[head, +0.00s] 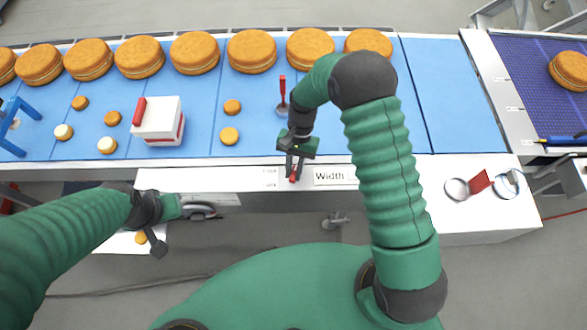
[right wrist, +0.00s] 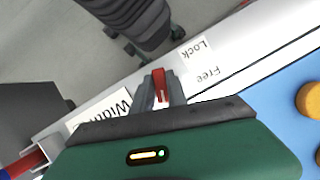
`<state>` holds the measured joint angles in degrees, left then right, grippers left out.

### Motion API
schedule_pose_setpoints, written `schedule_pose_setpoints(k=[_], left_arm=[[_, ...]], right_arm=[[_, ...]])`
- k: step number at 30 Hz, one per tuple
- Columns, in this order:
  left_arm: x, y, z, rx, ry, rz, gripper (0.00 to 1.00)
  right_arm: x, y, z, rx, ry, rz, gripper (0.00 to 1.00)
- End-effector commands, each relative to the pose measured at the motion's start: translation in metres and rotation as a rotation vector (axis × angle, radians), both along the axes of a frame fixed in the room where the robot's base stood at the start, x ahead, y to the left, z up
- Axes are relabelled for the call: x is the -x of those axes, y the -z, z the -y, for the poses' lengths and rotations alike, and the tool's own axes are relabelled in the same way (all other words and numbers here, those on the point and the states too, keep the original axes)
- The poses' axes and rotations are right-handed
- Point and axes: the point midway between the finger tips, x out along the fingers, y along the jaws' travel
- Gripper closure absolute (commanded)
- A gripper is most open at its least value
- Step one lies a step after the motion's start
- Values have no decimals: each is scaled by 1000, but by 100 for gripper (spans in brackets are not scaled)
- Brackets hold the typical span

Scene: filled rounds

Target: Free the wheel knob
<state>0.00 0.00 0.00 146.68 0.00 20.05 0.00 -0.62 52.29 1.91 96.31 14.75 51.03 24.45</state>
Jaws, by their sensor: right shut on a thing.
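The wheel knob appears to be the small red piece (head: 293,178) on the white front rail, beside a "Width" label; which knob it is cannot be fully told. My right gripper (head: 294,168) is over the rail with its fingers shut on this red piece. In the right wrist view, the red piece (right wrist: 159,85) stands up between the grey fingers (right wrist: 160,92). The words "Lock" (right wrist: 194,52) and "Free" (right wrist: 209,74) are on the rail beside it. My left gripper (head: 200,212) is low at the left, by the rail's underside; its jaws are unclear.
Several filled rounds (head: 251,51) line the far side of the blue belt (head: 350,120). A white box with a red handle (head: 158,120) and small rounds (head: 229,136) are on the belt. A red plate between rings (head: 479,182) sits at the rail's right end.

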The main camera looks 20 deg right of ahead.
Motion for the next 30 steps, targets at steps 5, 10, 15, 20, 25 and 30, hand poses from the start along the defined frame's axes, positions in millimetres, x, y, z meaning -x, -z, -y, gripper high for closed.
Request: schedule_pose_setpoints(k=[5,10,15,20,25,30], left_arm=[[0,-1,0,0,0,0,64],[0,-1,0,0,0,0,64],[0,-1,0,0,0,0,64],[0,-1,0,0,0,0,64],[0,-1,0,0,0,0,64],[0,-1,0,0,0,0,64]], right_arm=[[-5,-2,1,2,-131,14,100],[-6,-2,1,3,-229,14,100],[-6,-2,0,3,-289,14,100],[-6,-2,0,2,-316,16,100],[-6,-2,0,2,-324,16,100],[-6,-2,0,2,-324,17,100]])
